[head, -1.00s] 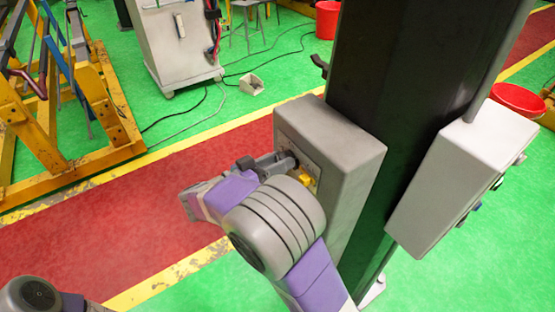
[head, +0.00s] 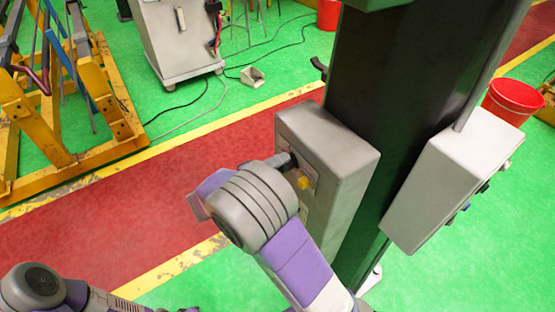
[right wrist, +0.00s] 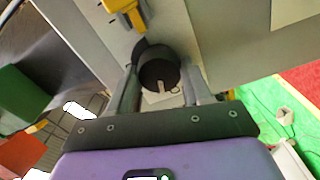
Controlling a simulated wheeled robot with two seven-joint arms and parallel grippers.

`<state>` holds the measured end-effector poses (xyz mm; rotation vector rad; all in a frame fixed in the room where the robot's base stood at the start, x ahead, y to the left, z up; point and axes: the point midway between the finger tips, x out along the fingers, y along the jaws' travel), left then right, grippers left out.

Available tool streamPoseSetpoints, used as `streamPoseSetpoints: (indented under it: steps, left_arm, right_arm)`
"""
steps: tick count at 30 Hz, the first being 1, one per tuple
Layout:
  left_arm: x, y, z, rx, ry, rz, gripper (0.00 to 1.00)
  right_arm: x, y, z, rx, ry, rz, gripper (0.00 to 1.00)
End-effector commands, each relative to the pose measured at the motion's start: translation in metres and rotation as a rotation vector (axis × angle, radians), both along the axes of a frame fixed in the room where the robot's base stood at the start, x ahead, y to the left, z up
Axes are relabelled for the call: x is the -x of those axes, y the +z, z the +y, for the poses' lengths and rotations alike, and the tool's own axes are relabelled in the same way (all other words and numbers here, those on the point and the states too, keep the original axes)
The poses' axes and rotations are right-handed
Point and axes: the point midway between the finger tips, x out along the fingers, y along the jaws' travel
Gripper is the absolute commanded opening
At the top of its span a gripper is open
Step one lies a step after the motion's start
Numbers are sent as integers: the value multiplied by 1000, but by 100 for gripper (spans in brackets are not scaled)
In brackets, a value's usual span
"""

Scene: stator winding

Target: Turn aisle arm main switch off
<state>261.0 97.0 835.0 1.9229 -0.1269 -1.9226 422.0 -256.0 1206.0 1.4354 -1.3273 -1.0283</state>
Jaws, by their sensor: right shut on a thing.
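A grey control box (head: 345,150) is fixed to the side of a dark column. It carries a round black switch knob (right wrist: 158,70) with a pale pointer mark, and a yellow part (head: 305,183) beside it. In the right wrist view the pointer mark faces the gripper's body, and the yellow part (right wrist: 125,10) is at the top. My right gripper (right wrist: 165,80) is shut on the black knob, one finger on each side. In the head view my right wrist hides most of this gripper. My left arm shows at the lower left, but its jaws are not visible.
The dark column (head: 385,85) stands close behind the box. A second grey box (head: 445,185) is on its right side. A red bucket (head: 513,102) is at the right, a yellow frame (head: 75,120) at the left. Cables lie on the green floor.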

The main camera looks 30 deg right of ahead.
Motion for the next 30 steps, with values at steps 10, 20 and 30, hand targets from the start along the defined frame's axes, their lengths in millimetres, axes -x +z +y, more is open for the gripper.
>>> streamPoseSetpoints:
  steps: [10, 20, 30]
  left_arm:
    - [0, 18, 0, 0, 0, 0, 0]
    - [0, 22, 0, 0, 0, 0, 0]
    - [0, 22, 0, 0, 0, 0, 0]
  right_arm:
    - [-1, 2, -1, 22, -1, 198, 18]
    - [-1, 1, -1, 25, 0, 262, 18]
    - [-1, 1, -1, 26, 1, 266, 18]
